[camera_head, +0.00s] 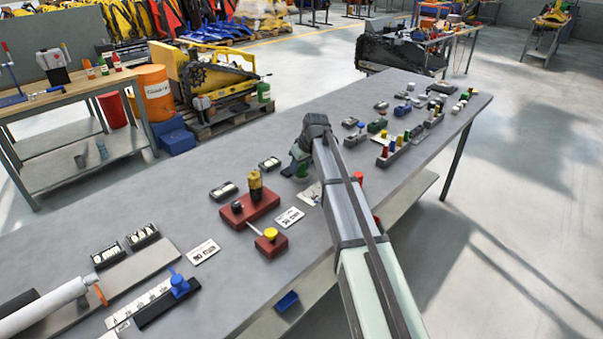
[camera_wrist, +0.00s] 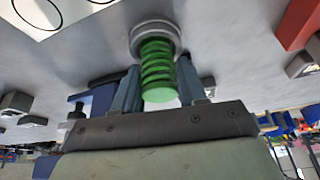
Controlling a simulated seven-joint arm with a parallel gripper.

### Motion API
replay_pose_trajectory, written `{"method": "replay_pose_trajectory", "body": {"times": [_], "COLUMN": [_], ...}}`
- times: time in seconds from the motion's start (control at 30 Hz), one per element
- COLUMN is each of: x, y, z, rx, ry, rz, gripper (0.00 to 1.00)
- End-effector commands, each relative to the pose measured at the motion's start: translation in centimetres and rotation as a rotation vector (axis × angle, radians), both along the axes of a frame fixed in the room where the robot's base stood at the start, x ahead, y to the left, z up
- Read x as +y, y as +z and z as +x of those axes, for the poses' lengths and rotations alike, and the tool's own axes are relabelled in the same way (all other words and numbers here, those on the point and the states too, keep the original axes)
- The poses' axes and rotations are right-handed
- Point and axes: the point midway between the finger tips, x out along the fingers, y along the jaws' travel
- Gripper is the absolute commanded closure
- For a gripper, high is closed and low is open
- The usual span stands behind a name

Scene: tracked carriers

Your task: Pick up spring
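The spring is a short green coil with a grey round collar at its far end; it shows in the wrist view (camera_wrist: 158,72). In the head view a bit of green (camera_head: 302,170) shows at my gripper (camera_head: 301,163), mostly hidden by the arm. In the wrist view the two blue-grey fingers of my gripper (camera_wrist: 158,88) stand on either side of the coil, very close to it. I cannot tell whether they press on it or leave a thin gap. I also cannot tell whether the collar rests on the table.
The grey table (camera_head: 130,225) carries a red block with a brass-coloured fitting (camera_head: 255,190), a smaller red block with a yellow knob (camera_head: 271,242), and white label cards (camera_head: 203,252). Small parts and a grey rack (camera_head: 412,140) stand on the right.

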Motion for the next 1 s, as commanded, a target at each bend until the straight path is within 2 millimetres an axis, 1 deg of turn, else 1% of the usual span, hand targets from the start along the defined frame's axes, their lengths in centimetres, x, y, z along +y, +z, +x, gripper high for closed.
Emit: {"method": "replay_pose_trajectory", "body": {"times": [0.03, 0.07, 0.3, 0.37, 0.4, 0.57, 0.67, 0.77, 1.0], "x": [0.0, 0.0, 0.0, 0.0, 0.0, 0.0, 0.0, 0.0, 0.0], "y": [0.0, 0.0, 0.0, 0.0, 0.0, 0.1, 0.5, 1.4, 5.4], "z": [0.0, 0.0, 0.0, 0.0, 0.0, 0.0, 0.0, 0.1, 0.1], "rx": [0.000, 0.000, 0.000, 0.000, 0.000, 0.000, 0.000, -0.001, -0.003], "ry": [0.000, 0.000, 0.000, 0.000, 0.000, 0.000, 0.000, 0.000, 0.000], "rz": [0.000, 0.000, 0.000, 0.000, 0.000, 0.000, 0.000, 0.001, 0.001], "gripper": [0.64, 0.66, 0.89, 0.94, 0.99, 0.99, 0.99, 0.99, 0.99]}}
